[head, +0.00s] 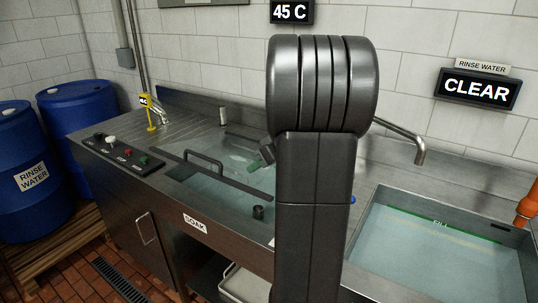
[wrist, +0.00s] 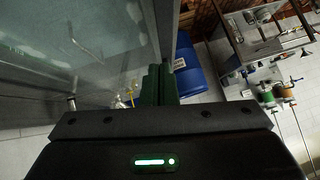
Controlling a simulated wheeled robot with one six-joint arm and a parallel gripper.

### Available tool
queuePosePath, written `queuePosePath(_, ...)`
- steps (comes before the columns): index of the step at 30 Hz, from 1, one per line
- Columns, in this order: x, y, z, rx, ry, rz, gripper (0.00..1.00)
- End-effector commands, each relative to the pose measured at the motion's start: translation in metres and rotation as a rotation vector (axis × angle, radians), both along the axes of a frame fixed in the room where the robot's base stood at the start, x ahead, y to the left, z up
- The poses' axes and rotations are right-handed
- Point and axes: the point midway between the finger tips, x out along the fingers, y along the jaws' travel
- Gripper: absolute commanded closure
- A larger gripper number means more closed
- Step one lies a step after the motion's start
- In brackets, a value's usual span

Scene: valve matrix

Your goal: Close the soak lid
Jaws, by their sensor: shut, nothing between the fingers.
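The soak tank, marked by a SOAK label (head: 195,222), is set in the steel counter left of my arm. A dark bar (head: 230,182) crosses above its water, with a dark looped handle (head: 205,158) beside it. These look like parts of the soak lid; its clear panel and exact angle are hard to make out. Contact is unclear.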

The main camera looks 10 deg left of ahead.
Motion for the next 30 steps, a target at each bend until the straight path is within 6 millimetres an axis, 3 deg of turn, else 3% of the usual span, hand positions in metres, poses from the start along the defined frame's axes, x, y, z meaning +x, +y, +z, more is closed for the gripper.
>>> queuePosePath(9, -0.007, 0.007, -0.038, 0.001, 0.002, -0.001, 1.00)
queuePosePath(23, -0.008, 0.007, -0.043, 0.001, 0.000, 0.000, 1.00)
queuePosePath(30, -0.011, 0.008, -0.060, 0.000, 0.001, 0.001, 1.00)
